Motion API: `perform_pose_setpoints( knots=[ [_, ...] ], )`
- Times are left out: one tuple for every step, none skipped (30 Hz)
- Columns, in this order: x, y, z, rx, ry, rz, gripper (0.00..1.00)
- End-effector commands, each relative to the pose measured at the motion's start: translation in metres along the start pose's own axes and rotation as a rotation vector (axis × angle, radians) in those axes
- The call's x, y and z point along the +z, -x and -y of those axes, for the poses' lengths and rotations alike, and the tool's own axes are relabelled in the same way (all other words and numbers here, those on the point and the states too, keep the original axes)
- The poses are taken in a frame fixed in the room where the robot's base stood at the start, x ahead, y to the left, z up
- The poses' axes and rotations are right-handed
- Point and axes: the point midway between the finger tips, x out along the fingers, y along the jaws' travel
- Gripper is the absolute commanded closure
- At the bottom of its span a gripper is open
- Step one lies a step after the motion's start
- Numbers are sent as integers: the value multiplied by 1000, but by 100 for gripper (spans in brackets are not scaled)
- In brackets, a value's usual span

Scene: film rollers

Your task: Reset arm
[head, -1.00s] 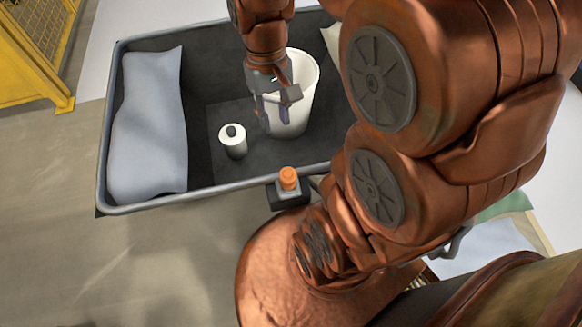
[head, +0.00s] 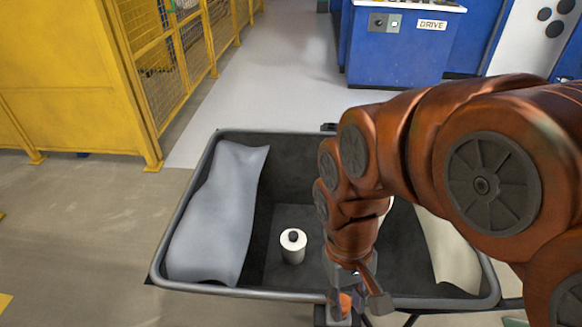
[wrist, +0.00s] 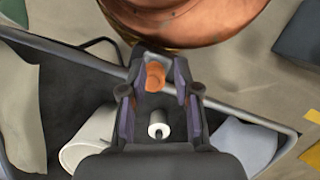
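My gripper (head: 356,296) hangs near the front rim of the dark grey bin (head: 230,290). Its fingers stand apart with nothing held, as the wrist view shows (wrist: 155,92). Inside the bin a small white roller (head: 293,248) with a dark end stands upright; it also shows in the wrist view (wrist: 159,130). A larger white cylinder (wrist: 88,142) lies in the wrist view's lower left. In the head view my arm hides most of it.
An orange-topped knob (head: 345,303) sits at the bin's front rim and shows between my fingers in the wrist view. Grey-blue sheet (head: 215,220) and pale sheet (head: 450,250) line the bin's sides. Yellow fencing (head: 70,80) and a blue machine (head: 400,45) stand behind.

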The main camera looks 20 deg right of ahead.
Motion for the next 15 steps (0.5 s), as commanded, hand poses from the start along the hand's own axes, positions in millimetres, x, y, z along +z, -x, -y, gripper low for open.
perform_pose_setpoints(
  knots=[
    [0,0,0,0,0,0,69],
    [0,0,0,0,0,0,69],
    [0,0,0,0,0,0,69],
    [0,0,0,0,0,0,69],
    [0,0,0,0,0,0,69],
    [0,0,0,0,0,0,69],
    [0,0,0,0,0,0,69],
    [0,0,0,0,0,0,69],
    [1,5,0,0,0,-1,69],
    [4,14,0,0,0,-3,69],
    [5,19,0,0,0,-5,69],
    [6,24,0,0,-1,-8,69],
    [8,29,0,0,-1,-10,69],
    [9,34,0,0,-1,-12,69],
    [11,40,0,0,-1,-14,69]
  ],
)
